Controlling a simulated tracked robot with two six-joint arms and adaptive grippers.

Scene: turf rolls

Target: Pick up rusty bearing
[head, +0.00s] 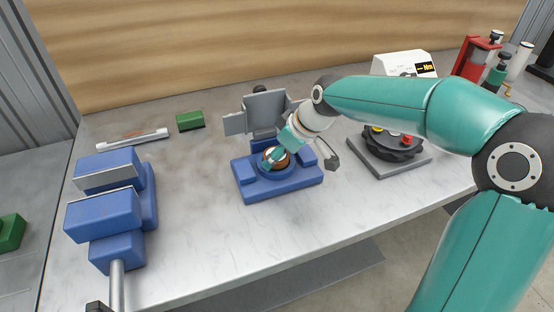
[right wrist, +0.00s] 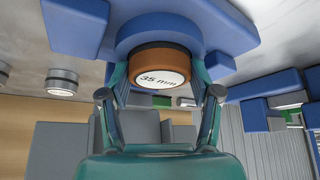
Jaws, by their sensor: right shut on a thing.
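The rusty bearing (head: 278,155) is a round brown piece seated in the round middle of a blue fixture (head: 290,189) on the bench. In the right wrist view the bearing (right wrist: 157,55) shows a rusty brown side and a pale face marked "35 mm". My right gripper (head: 279,152) reaches down from the right with its teal fingers around the bearing. In the right wrist view the fingers of my right gripper (right wrist: 158,78) press on opposite sides of it. The bearing appears still in the fixture. My left gripper is not in view.
A grey upright plate (head: 267,106) stands behind the fixture. A blue vise (head: 103,215) is at the left, and a green block (head: 190,121) lies at the back. A black round device (head: 390,145) sits on a grey plate at the right. The bench front is clear.

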